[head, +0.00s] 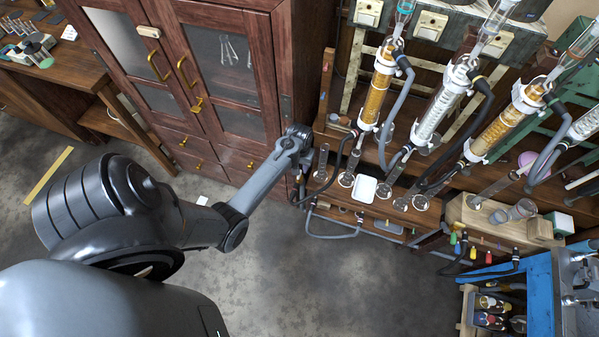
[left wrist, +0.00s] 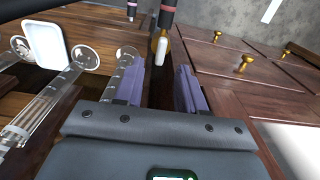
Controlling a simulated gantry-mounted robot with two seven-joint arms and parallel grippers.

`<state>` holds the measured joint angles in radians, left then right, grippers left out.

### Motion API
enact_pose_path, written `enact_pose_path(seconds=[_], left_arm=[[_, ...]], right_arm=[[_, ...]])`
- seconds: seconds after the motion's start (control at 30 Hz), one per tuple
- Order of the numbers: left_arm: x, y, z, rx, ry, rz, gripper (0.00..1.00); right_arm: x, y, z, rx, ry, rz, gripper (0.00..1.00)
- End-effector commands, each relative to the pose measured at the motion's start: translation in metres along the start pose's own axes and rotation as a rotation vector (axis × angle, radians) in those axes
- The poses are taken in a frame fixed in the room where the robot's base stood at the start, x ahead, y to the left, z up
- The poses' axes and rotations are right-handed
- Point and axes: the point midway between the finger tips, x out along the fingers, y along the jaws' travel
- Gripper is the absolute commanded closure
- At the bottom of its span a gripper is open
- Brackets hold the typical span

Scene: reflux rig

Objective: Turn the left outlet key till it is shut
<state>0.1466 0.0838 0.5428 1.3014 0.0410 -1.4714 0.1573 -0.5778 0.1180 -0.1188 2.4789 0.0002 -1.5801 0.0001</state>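A small white key-like piece (left wrist: 160,51) shows in the left wrist view, upright beside a brass-coloured part and below a dark hose end with a red ring. I take it for the left outlet key; how far it is turned is unclear. My left gripper (left wrist: 159,72) has its two purple fingers apart, with the white piece lined up between them near the tips. I see no contact with it. In the head view the left gripper (head: 300,180) is small at the cabinet's right edge, beside the rig's left end, and the key cannot be made out. The right gripper is not in view.
Glass cylinders (head: 347,178) and a white square dish (head: 364,189) stand on the rig's shelf, right of the gripper. Grey hoses (head: 333,228) loop below. A wooden cabinet (head: 232,117) with brass handles stands close on the left.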

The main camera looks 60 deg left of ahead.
Motion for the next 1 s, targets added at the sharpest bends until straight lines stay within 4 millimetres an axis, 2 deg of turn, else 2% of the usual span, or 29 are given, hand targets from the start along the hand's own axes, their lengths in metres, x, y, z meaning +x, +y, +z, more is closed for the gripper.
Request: enact_pose_path(seconds=[0.1, 0.3, 0.5, 0.8, 1.0], left_arm=[[0.022, 0.000, 0.000, 0.000, -0.001, -0.001, 0.61], [0.044, 0.000, -0.001, 0.000, 0.001, 0.000, 0.61], [0.054, 0.000, -0.001, 0.000, 0.002, 0.000, 0.61], [0.055, 0.000, -0.001, 0.000, 0.002, 0.000, 0.61], [0.055, 0.000, -0.001, 0.000, 0.002, 0.000, 0.91]], right_arm=[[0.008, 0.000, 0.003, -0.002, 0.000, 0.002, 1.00], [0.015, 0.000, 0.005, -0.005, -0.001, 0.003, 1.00], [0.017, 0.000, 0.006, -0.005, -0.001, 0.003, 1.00], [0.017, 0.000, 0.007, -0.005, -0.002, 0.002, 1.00], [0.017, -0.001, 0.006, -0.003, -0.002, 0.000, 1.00]])
